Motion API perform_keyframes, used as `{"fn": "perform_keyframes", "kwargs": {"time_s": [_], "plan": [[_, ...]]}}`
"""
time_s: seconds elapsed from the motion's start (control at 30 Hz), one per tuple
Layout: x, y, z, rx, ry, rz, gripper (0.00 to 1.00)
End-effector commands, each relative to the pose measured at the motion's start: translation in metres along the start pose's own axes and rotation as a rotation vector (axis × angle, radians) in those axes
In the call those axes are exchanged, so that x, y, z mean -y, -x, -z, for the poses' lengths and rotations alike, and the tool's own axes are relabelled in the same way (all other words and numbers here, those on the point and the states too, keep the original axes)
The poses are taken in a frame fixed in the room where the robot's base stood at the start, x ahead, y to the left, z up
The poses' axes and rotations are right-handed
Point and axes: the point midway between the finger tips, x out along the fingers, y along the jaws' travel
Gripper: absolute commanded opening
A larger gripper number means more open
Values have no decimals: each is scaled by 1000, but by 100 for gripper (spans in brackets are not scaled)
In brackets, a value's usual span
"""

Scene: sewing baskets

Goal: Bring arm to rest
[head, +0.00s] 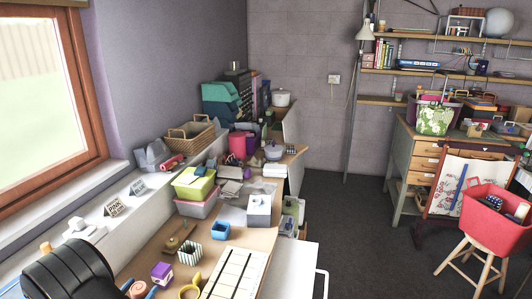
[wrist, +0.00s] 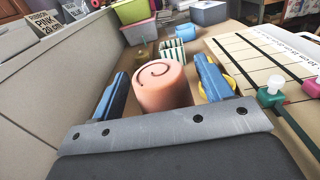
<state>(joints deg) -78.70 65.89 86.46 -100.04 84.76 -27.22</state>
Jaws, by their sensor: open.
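My gripper (wrist: 162,75) is open, with its two blue fingers on either side of a pink-orange roll (wrist: 162,88) with a dark spiral on its top. A small gap shows between the left finger and the roll; I cannot tell whether the right finger touches it. The roll's lower part is hidden by the gripper's grey plate. In the head view, the roll (head: 138,289) shows at the bottom edge of the picture, beside the black rounded part of my arm.
A striped cup (wrist: 172,52) stands behind the roll, and a yellow ring-shaped thing (head: 190,289) is close to its right. A pale lined board (head: 236,277) lies further right. A purple box (head: 161,273) and a blue container (head: 220,230) stand nearby. The windowsill ledge borders the left.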

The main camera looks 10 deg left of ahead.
Motion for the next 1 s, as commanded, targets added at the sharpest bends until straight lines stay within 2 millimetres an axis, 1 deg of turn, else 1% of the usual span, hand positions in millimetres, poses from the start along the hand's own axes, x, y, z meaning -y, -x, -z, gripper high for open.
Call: {"fn": "perform_keyframes", "kwargs": {"time_s": [0.03,0.1,0.2,0.37,0.4,0.5,1.0], "plan": [[1,-11,0,0,0,3,72],[1,-23,4,-1,3,3,72],[-1,-19,-17,1,-4,-1,72],[0,-19,-44,0,-3,0,72],[9,-24,-47,0,-1,2,72],[25,-32,-57,0,1,2,72],[103,-68,-108,1,-1,3,72]]}}
